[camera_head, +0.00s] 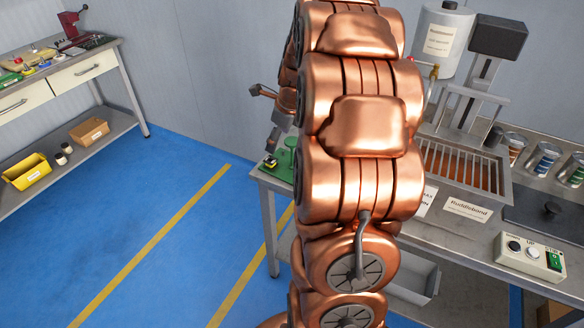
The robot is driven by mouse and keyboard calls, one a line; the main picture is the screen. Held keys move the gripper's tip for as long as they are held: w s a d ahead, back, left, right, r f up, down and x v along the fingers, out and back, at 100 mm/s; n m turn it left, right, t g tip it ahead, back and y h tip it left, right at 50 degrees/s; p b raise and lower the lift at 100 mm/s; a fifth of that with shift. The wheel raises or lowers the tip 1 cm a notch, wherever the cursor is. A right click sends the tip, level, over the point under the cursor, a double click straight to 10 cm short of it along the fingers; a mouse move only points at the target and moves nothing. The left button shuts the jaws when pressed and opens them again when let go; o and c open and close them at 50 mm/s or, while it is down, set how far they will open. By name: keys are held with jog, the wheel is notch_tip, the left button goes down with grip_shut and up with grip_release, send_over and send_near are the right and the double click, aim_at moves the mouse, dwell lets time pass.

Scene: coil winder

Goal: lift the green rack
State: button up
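A green object (282,163), which may be the green rack, sits at the left end of the grey workbench (460,240). It has a dark green upright part and a small yellow piece at its left edge. My copper arm hides its right side, so its full shape cannot be told. My gripper (270,149) is small and dark, pointing down just above or beside the green object's left part. Whether it touches the object, and whether its fingers are open or shut, cannot be told.
The bench also holds a wire-barred tank (464,165), a white container (441,40), several cups (543,157) and a control box (529,256). A drawer table (70,80) stands at left, with a yellow bin (26,172) below. The blue floor between is clear.

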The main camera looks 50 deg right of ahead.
aim_at(293, 142)
jog(key=d+m, duration=0.2)
jog(key=d, duration=0.1)
jog(key=d+f+m, duration=0.1)
jog(key=d, duration=0.2)
jog(key=d+f+m, duration=0.1)
jog(key=d+m, duration=0.1)
jog(key=d, duration=0.1)
jog(key=shift+w+f+m+t+h, duration=0.15)
jog(key=shift+f+m+t+h, duration=0.15)
jog(key=shift+t+h, duration=0.1)
jog(key=shift+x, duration=1)
jog(key=f, duration=0.1)
jog(key=w+f+p, duration=0.1)
jog(key=a+f, duration=0.1)
jog(key=shift+w+f, duration=0.15)
jog(key=shift+w, duration=0.05)
jog(key=shift+w+d+f, duration=0.1)
jog(key=shift+w+f, duration=0.15)
jog(key=shift+f, duration=0.45)
grip_shut()
